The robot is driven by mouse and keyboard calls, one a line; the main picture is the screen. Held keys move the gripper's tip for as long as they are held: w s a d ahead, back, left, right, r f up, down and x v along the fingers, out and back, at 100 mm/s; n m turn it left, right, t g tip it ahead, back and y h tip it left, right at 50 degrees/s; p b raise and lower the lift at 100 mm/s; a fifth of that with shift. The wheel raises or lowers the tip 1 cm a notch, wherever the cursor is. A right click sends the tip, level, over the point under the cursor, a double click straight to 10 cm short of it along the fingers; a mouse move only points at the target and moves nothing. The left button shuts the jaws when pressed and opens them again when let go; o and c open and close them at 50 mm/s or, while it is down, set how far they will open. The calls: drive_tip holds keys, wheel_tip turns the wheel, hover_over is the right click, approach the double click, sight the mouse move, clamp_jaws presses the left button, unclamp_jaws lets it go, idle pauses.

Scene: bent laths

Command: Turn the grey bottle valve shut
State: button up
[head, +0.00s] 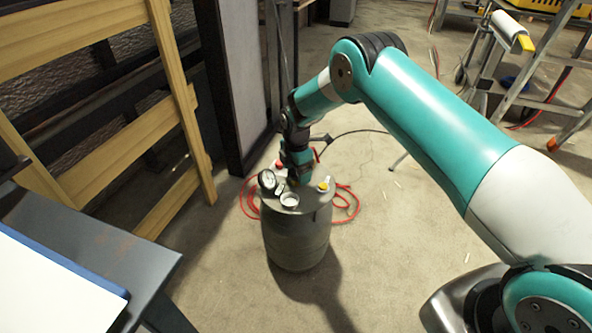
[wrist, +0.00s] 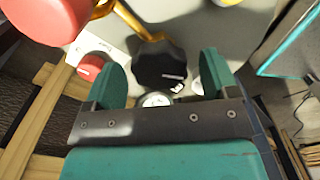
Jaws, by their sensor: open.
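A dark, lobed valve knob (wrist: 160,65) shows in the wrist view, with a brass-yellow stem or pipe (wrist: 138,22) running up and left from it. My gripper (wrist: 163,70) is open, its two teal fingers on either side of the knob with gaps visible; I cannot tell whether they touch it. In the head view my gripper (head: 294,180) points down over the top of a grey drum-like vessel (head: 297,238), hiding the knob there. A round dial gauge (head: 267,180) stands at the top's left edge; which dial shows in the wrist view is unclear.
A red knob (wrist: 92,66) on a white plate and a large red rounded thing (wrist: 45,18) lie left of the fingers. A yellow-topped fitting (head: 324,186) stands on the vessel. Red hose (head: 345,205) loops on the floor; a wooden frame (head: 150,110) stands left.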

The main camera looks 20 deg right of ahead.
drive_tip(key=c, duration=0.9)
drive_tip(key=shift+m, duration=0.5)
drive_tip(key=m+p, duration=0.1)
drive_tip(key=m, duration=0.2)
drive_tip(key=shift+r+m, duration=0.1)
drive_tip(key=shift+m, duration=0.3)
drive_tip(key=m, duration=0.4)
drive_tip(key=shift+m+p, duration=0.3)
drive_tip(key=m, duration=1)
drive_tip(key=shift+m+p, duration=0.3)
drive_tip(key=shift+m, duration=2)
